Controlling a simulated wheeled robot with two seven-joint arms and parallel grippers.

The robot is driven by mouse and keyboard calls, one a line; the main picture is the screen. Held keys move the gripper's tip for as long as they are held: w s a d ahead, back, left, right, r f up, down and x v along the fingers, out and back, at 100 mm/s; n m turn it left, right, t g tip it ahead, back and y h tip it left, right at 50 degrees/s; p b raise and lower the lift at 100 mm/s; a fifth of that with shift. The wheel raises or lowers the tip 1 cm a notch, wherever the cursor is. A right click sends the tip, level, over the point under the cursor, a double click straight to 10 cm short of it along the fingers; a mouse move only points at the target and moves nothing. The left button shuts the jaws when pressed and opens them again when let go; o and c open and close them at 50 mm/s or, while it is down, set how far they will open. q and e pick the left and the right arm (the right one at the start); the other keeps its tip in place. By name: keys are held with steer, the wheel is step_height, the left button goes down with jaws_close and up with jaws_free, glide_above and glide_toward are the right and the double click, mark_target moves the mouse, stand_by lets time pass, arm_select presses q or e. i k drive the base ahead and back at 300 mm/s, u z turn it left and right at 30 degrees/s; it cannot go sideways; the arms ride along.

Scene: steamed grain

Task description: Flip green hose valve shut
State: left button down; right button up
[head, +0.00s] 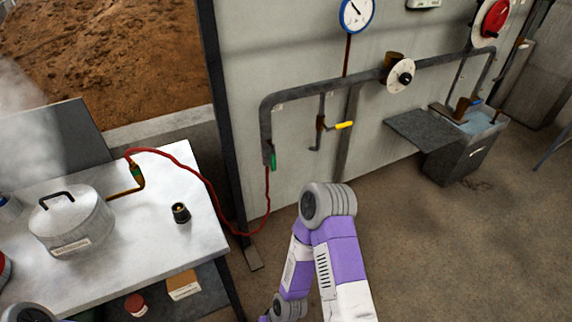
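A green valve handle (273,160) hangs upright at the lower end of the grey pipe on the wall, where the red hose (205,185) starts. A second small green part (135,170) sits on the brass fitting at the hose's other end, beside the steaming lidded pot (72,222). Which way either handle is turned relative to flow is too small to tell. One of my arms, purple and white, rises at the bottom centre with its bend below the wall pipe. Neither gripper shows in the head view.
The metal table (130,265) at left holds a small black cylinder (181,213). The wall pipe (330,88) carries a yellow-handled valve (344,125) and a round dial (401,76). A dark bin (455,150) stands at right. The floor (470,250) at lower right is clear.

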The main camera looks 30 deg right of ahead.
mark_target(273, 156)
steer(key=z, duration=0.8)
